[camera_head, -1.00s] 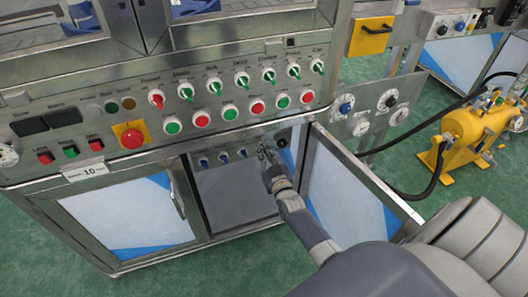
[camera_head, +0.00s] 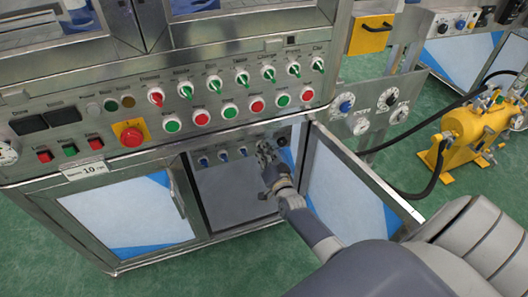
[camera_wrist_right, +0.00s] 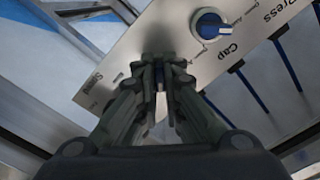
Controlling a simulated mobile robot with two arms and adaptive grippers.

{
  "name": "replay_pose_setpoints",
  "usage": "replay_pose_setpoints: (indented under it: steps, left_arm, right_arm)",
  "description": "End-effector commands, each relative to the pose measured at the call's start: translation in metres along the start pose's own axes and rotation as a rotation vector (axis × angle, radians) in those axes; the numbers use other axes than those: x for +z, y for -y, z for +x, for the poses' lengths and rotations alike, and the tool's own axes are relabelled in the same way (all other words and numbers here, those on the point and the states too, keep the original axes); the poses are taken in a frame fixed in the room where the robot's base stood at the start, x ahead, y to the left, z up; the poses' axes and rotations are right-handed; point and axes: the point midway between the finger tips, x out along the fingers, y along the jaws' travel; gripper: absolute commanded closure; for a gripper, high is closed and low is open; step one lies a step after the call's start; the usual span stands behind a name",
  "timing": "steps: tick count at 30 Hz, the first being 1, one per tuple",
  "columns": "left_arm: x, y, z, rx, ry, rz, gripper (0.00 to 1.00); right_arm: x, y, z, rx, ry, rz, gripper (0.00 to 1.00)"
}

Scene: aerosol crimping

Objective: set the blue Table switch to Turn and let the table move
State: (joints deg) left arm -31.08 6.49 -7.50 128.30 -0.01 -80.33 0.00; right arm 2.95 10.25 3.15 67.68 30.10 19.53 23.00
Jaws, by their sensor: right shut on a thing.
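In the head view, a row of small blue switches (camera_head: 223,156) sits on the panel inside the open lower cabinet. My right gripper (camera_head: 264,147) reaches in at the right end of this row and covers the switch there. In the right wrist view, my right gripper (camera_wrist_right: 160,78) is shut at the panel, on what appears to be the Table switch, mostly hidden between the fingers; its label and setting cannot be read. My left gripper is not in view.
The open cabinet door (camera_head: 352,192) stands just right of my right arm. Above is the main console with a row of green and red buttons (camera_head: 229,110). A dark knob (camera_head: 282,141) sits right of the gripper. A yellow tank (camera_head: 463,135) stands on the floor at right.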

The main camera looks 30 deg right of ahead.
Motion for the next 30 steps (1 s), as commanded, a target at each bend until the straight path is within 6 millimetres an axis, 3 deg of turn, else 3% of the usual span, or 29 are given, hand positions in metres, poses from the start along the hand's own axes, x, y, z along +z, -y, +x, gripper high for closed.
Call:
replay_pose_setpoints:
  steps: [21,24,30]
  left_arm:
    - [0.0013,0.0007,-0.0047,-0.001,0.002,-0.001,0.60]
    - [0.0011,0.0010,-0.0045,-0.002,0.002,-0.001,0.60]
    - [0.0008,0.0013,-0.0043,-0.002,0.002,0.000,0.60]
  right_arm:
    - [0.0017,-0.0013,-0.0010,0.003,0.003,0.080,1.00]
    - [0.0016,-0.0012,-0.0010,0.002,0.003,0.080,0.74]
    - [0.0009,-0.0006,-0.0005,0.001,0.002,0.078,0.72]
